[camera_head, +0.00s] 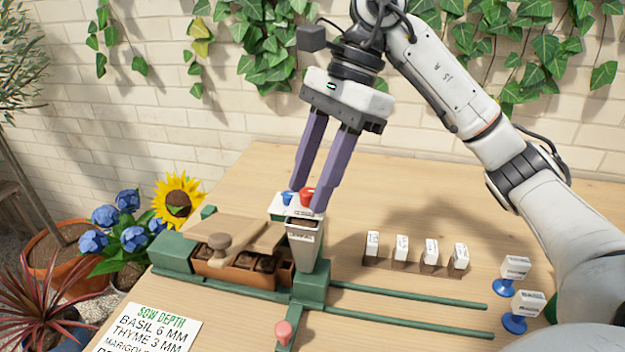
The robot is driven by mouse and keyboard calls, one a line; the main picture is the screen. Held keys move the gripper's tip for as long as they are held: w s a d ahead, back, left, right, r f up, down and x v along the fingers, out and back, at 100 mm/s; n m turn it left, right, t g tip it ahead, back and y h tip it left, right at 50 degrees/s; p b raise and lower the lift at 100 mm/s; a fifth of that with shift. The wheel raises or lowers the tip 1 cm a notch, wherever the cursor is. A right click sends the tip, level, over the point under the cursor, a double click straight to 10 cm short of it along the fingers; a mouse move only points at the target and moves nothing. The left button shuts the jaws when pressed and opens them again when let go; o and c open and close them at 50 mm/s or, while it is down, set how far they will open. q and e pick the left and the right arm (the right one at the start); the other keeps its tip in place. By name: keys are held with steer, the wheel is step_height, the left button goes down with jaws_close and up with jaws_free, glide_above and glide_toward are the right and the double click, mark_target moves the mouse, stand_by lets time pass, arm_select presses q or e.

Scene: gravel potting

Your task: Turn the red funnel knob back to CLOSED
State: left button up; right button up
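The red funnel knob (307,195) sits on top of the pale funnel box (304,246), beside a blue knob (287,198). My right gripper (308,201) reaches down from above, its two purple fingers on either side of the red knob. The gap between the fingers is about as wide as the knob, and they appear shut on it. The fingertips partly hide the knob, and its OPEN or CLOSED marking is too small to read. The funnel stands upright on a green carriage (311,285). My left gripper is not in view.
Green rails (410,299) run right. Several small labelled blocks (402,247) stand in a rack; two blue-based labels (515,270) stand farther right. A pink knob (284,331) is in front.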

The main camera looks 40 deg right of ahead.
steer(key=c, duration=0.9)
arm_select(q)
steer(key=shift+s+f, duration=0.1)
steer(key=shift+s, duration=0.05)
arm_select(e)
jaws_close()
